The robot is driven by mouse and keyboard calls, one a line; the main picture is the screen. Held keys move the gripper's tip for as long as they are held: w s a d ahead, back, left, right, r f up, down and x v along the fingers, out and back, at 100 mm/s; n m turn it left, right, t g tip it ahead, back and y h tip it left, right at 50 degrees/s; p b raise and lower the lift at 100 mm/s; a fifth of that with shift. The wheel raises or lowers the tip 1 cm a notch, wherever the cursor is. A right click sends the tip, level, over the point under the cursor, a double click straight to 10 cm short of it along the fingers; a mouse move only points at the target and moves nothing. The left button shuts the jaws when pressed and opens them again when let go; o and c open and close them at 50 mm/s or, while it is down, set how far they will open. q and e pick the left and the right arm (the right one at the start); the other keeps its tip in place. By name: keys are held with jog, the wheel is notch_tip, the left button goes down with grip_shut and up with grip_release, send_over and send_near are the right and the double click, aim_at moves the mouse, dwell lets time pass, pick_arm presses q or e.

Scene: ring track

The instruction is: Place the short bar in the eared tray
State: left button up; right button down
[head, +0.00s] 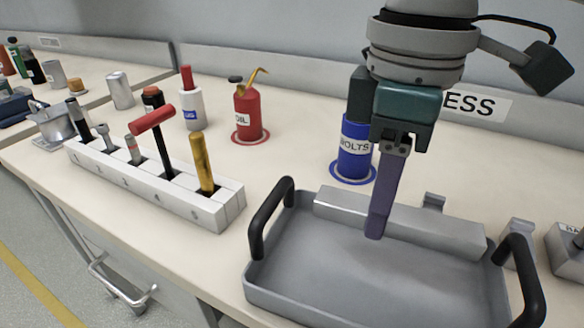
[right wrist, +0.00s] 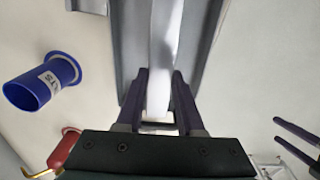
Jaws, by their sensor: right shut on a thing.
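The short bar (head: 436,221) is a pale metal block lying lengthwise along the back side of the eared tray. It also shows as a whitish strip in the right wrist view (right wrist: 163,50). The eared tray (head: 262,268) is grey, with a black handle at each end. My right gripper (head: 378,232) points down and is shut on the bar, one purple finger covering part of it. I cannot tell whether the bar touches the tray floor. My left gripper (right wrist: 293,141) shows only at the right edge of the right wrist view, its fingers apart and empty.
A blue bolts can (head: 353,160) stands behind the tray, and a red oil can (head: 249,112) is further left. A white rack (head: 150,184) with upright tools, including a red-handled one, stands left of the tray. Grey blocks (head: 518,240) stand by its right end.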

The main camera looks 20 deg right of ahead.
send_over(359, 275)
notch_tip(359, 275, down, 5)
jog(key=shift+f+b, duration=0.1)
jog(key=shift+b, duration=0.35)
notch_tip(359, 275, down, 4)
jog(key=shift+s+b, duration=0.1)
jog(key=shift+b, duration=0.5)
jog(key=c, duration=0.5)
grip_release()
notch_tip(359, 275, up, 11)
jog(key=p, duration=0.3)
jog(key=shift+r, duration=0.65)
